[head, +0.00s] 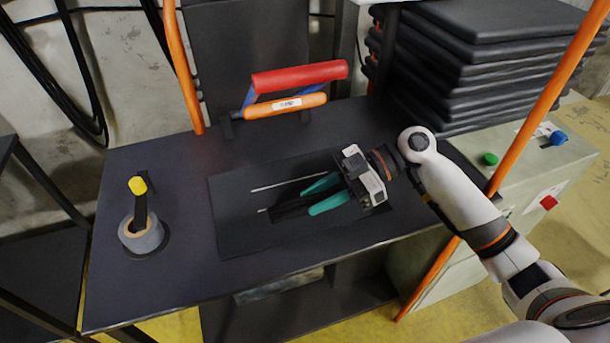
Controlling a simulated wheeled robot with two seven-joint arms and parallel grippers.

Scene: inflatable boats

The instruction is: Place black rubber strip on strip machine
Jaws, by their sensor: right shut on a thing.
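My right gripper (310,200), with teal fingers, is low over a dark flat plate (232,222) on the black workbench. It is shut on a black piece that looks like the rubber strip (288,211). Black on black makes the strip's outline hard to tell, and the gripper hides part of it. I cannot tell whether the strip touches the plate. Two thin pale rods or slots show on the plate left of the fingers. A machine part with a red bar (300,77) and an orange labelled roller (285,106) stands at the bench's back. My left gripper is not in view.
A tape roll (141,238) with a yellow-topped post stands at the bench's left. Black slabs (480,55) are stacked at the back right. A pale control box (535,180) with coloured buttons and an orange pole are near my right arm. The bench between tape and plate is clear.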

